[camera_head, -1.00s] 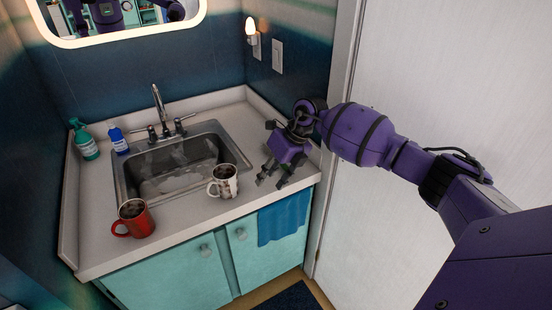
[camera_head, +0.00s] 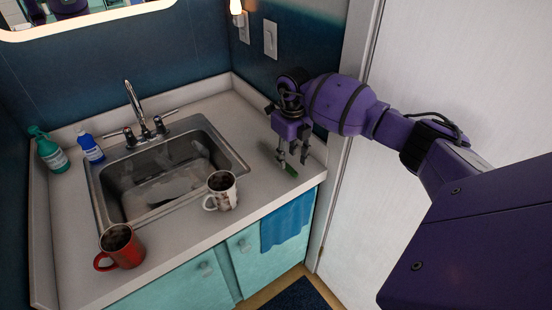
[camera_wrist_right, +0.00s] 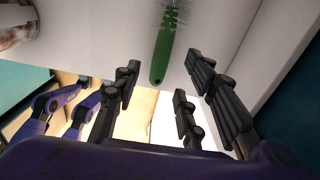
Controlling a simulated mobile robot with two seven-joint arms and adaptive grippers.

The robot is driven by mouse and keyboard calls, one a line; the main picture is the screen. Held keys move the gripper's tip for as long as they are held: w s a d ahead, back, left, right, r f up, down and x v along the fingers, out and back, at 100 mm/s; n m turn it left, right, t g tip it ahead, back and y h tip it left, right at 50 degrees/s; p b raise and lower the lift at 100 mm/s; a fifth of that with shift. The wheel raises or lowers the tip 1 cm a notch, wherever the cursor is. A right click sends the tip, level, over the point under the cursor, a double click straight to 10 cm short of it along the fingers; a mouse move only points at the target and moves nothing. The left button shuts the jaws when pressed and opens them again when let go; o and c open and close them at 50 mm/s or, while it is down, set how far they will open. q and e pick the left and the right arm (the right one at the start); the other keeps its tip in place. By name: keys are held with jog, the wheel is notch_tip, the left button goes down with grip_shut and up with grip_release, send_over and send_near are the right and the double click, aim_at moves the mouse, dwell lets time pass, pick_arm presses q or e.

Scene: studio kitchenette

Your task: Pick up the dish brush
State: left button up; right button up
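The dish brush (camera_head: 288,168) lies on the counter to the right of the sink, mostly hidden behind my right gripper in the head view. In the right wrist view its green handle (camera_wrist_right: 162,52) points toward the gap between my fingers, with pale bristles at the top edge. My right gripper (camera_head: 292,158) is open above the brush, fingers pointing down, holding nothing. Its spread fingers also show in the wrist view (camera_wrist_right: 158,105). My left gripper is not in view.
A white patterned mug (camera_head: 222,192) stands by the sink (camera_head: 150,215), left of my gripper. A red mug (camera_head: 121,247) stands at the front left. A green spray bottle (camera_head: 50,152) and a blue bottle (camera_head: 90,148) are at the back left. A blue towel (camera_head: 287,222) hangs in front.

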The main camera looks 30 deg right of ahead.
aim_at(289, 167)
notch_tip(289, 167, down, 4)
jog(key=shift+w+a+f+b, duration=0.1)
jog(key=shift+f+b, duration=0.15)
jog(key=shift+b, duration=0.6)
jog(key=shift+f, duration=0.1)
jog(key=shift+r, duration=0.2)
grip_shut()
pick_arm(q)
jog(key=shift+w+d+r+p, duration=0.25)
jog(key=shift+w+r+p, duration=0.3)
jog(key=shift+p, duration=0.5)
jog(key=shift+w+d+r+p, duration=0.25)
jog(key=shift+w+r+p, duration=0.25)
jog(key=shift+p, duration=0.5)
pick_arm(e)
notch_tip(289, 167, up, 10)
